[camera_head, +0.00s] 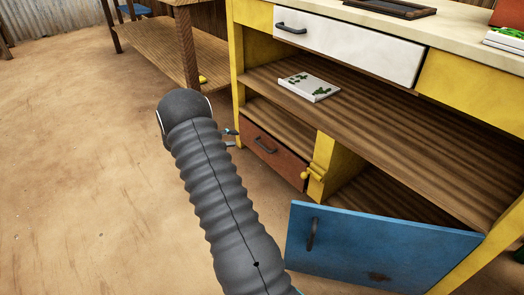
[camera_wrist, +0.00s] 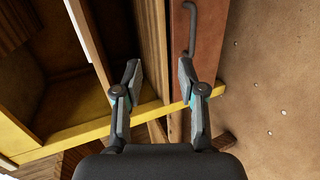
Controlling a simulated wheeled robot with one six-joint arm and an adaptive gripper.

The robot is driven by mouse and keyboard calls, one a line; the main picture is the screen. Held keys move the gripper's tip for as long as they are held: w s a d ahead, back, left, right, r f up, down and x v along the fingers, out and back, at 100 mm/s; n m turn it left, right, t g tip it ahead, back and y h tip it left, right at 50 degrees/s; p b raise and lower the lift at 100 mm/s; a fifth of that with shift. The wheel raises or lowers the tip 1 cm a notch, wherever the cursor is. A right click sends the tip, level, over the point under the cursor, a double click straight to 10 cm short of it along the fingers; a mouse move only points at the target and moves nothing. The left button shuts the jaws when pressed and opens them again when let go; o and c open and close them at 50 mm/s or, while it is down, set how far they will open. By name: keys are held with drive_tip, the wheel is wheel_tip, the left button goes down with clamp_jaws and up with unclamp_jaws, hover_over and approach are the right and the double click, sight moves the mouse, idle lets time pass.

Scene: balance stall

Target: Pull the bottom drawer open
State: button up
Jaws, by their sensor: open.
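The bottom drawer (camera_head: 270,157) has a reddish-brown front and sits low in the yellow-framed stall counter. It looks shut or nearly so. Its dark bar handle (camera_head: 264,144) is on the front. My gripper (camera_head: 231,138) is just left of the drawer, largely hidden behind my arm. In the wrist view my gripper (camera_wrist: 160,66) is open and empty, its fingers apart. There the handle (camera_wrist: 190,28) lies just beyond the right fingertip, beside the drawer front (camera_wrist: 210,45); I cannot tell whether they touch.
A blue door (camera_head: 370,250) hangs open at the lower right, near the drawer. A yellow knob-like piece (camera_head: 306,175) stands beside the drawer. A white drawer (camera_head: 350,45) is above, and a white patterned box (camera_head: 309,88) lies on the shelf. The sandy floor at left is clear.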

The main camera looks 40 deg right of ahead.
drive_tip(key=h+b, duration=0.1)
drive_tip(key=h, duration=0.1)
approach(262, 145)
drive_tip(key=shift+n+t, duration=0.4)
drive_tip(key=shift+n, duration=0.1)
drive_tip(key=x, duration=0.3)
drive_tip(key=b+x, duration=0.1)
drive_tip(key=x, duration=0.2)
drive_tip(key=s+x, duration=0.1)
drive_tip(key=x, duration=0.3)
drive_tip(key=shift+f, duration=0.3)
drive_tip(key=shift+w, duration=0.1)
clamp_jaws()
